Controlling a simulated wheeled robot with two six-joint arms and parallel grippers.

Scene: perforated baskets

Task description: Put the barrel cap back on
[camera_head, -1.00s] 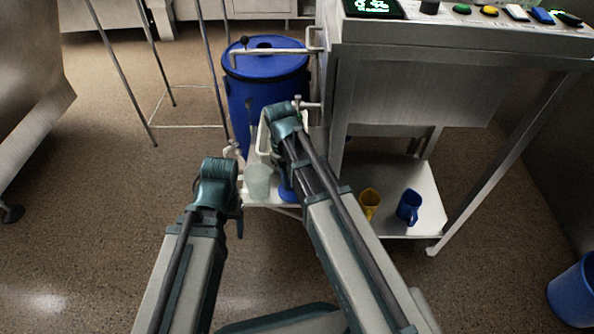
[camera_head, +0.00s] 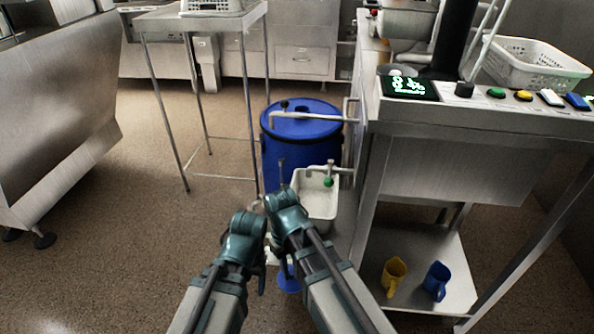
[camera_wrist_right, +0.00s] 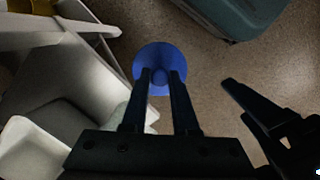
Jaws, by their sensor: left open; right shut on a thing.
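The blue barrel (camera_head: 281,155) stands upright on the floor beyond my arms. A dark round spot (camera_head: 303,109) shows near the back of its top. My right gripper (camera_wrist_right: 162,82) is shut on a small blue round cap (camera_wrist_right: 143,60), at its middle knob. In the head view the cap (camera_head: 289,283) shows partly below that gripper, apart from the barrel. My left gripper is open and empty close beside the right one; its fingers also show at the right of the wrist view (camera_wrist_right: 235,100). In the head view its fingertips (camera_head: 262,284) are partly hidden.
A metal pipe (camera_head: 310,118) crosses over the barrel top. A white basin (camera_head: 327,212) with a green-knobbed tap stands in front of the barrel. A steel machine is on the right; its low shelf (camera_head: 420,262) holds a yellow jug (camera_head: 394,274) and a blue jug (camera_head: 437,280).

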